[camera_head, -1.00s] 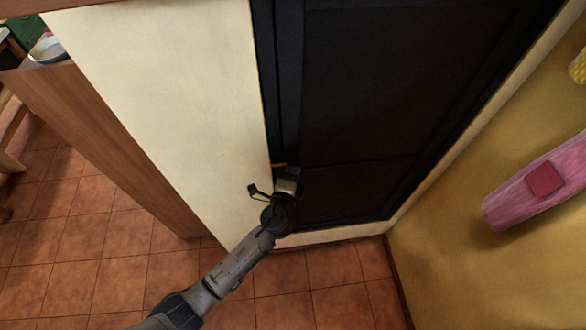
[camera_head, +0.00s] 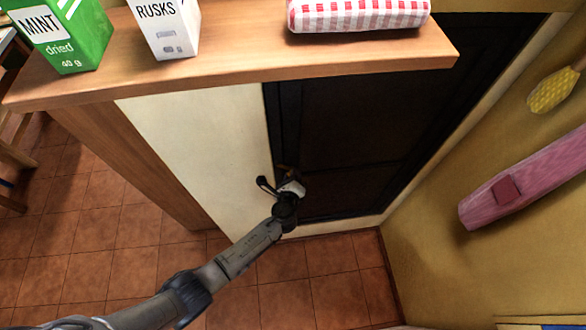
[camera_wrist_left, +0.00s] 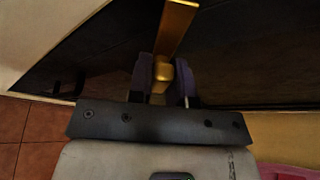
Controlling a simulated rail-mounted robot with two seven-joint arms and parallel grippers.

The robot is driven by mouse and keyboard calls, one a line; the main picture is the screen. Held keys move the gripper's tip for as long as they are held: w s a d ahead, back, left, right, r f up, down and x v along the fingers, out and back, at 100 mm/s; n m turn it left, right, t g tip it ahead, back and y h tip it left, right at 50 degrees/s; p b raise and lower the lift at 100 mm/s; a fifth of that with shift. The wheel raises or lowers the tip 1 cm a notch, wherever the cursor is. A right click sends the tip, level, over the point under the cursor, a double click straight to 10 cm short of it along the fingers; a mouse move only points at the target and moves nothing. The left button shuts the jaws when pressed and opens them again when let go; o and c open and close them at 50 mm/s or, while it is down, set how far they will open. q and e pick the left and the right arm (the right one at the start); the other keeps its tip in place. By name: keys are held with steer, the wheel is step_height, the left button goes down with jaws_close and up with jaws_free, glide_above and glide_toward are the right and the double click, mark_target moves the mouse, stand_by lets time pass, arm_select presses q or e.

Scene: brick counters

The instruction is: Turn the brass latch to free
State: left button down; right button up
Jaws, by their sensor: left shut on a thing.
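The brass latch (camera_wrist_left: 177,28) shows in the left wrist view as a gold bar in front of the dark door panel. Its lower end lies between the two fingers of my left gripper (camera_wrist_left: 162,78), which is shut on it. In the head view my left gripper (camera_head: 287,182) is at the left edge of the dark door (camera_head: 345,130), low down, beside the cream panel (camera_head: 190,150). There the latch is mostly hidden by the gripper. My right gripper is not in view.
A wooden counter top (camera_head: 240,55) overhangs the door. On it stand a green mint box (camera_head: 62,30), a white rusks box (camera_head: 168,25) and a red-checked roll (camera_head: 358,14). A pink object (camera_head: 525,180) and a yellow one (camera_head: 553,90) are at the right wall.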

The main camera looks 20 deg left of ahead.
arm_select(q)
steer(key=m+p, duration=0.1)
steer(key=p, duration=0.1)
steer(key=m+g+y+p, duration=0.1)
steer(key=m+p, duration=0.1)
steer(key=shift+r+g, duration=0.25)
steer(key=shift+g, duration=0.05)
steer(key=shift+f+m+g+y+p, duration=0.1)
steer(key=shift+m+g+y+p, duration=0.2)
steer(key=shift+m+y+p, duration=0.4)
steer(key=shift+f+m+g+y+p, duration=0.1)
steer(key=shift+m+g+y+p, duration=0.3)
steer(key=shift+m, duration=0.5)
steer(key=c, duration=1.1)
jaws_free()
steer(key=shift+s, duration=0.1)
